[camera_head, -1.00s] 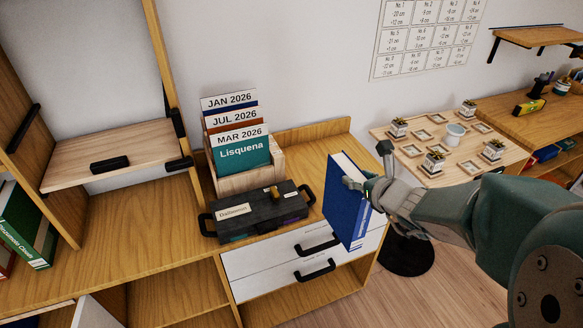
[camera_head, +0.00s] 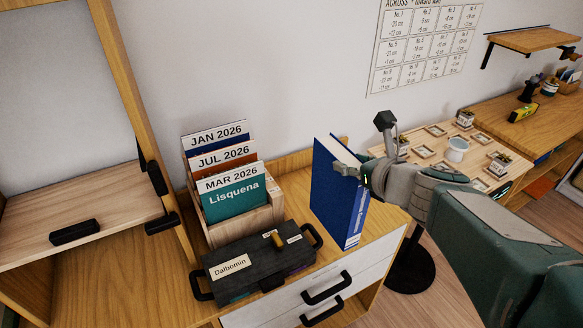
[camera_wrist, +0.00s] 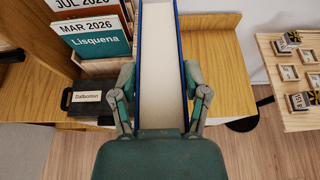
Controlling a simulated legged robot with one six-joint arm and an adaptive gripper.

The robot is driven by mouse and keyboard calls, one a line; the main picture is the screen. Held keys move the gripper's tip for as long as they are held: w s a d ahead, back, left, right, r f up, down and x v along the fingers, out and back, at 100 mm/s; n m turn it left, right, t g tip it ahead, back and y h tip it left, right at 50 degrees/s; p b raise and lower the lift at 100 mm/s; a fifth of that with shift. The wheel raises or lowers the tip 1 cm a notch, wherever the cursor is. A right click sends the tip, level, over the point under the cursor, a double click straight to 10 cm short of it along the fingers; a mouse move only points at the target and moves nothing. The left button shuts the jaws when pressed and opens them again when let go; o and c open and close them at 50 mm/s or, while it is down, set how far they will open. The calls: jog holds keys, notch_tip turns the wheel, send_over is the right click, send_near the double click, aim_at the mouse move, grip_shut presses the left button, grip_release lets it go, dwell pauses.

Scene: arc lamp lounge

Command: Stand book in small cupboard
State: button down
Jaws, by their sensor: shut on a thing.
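My gripper (camera_head: 350,165) is shut on a blue book (camera_head: 335,200), gripping it by its sides near one end. The book is upright and slightly tilted, over the right end of the wooden cabinet top (camera_head: 378,222). I cannot tell whether its lower edge touches the top. In the wrist view, the book's pale page edge (camera_wrist: 160,60) lies between the two fingers (camera_wrist: 160,95). At the left, a wood-framed cupboard (camera_head: 118,75) shows a lowered wooden flap (camera_head: 110,212) with a black handle. I cannot tell whether this is the small cupboard.
A wooden file holder (camera_head: 240,222) with month-labelled folders and a black toolbox (camera_head: 258,264) stand left of the book. White drawers (camera_head: 365,268) with black handles are below. A low table (camera_head: 490,165) with pots stands at the right, and a wall chart (camera_head: 425,45) hangs behind.

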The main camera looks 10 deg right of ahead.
jog(key=w+a+f, duration=0.2)
jog(key=w+f, duration=1)
jog(key=w, duration=0.1)
jog(key=shift+w+a+f, duration=0.3)
jog(key=shift+a+f, duration=0.05)
jog(key=shift+f, duration=0.15)
jog(key=shift+c, duration=0.4)
grip_release()
jog(key=shift+f, duration=0.1)
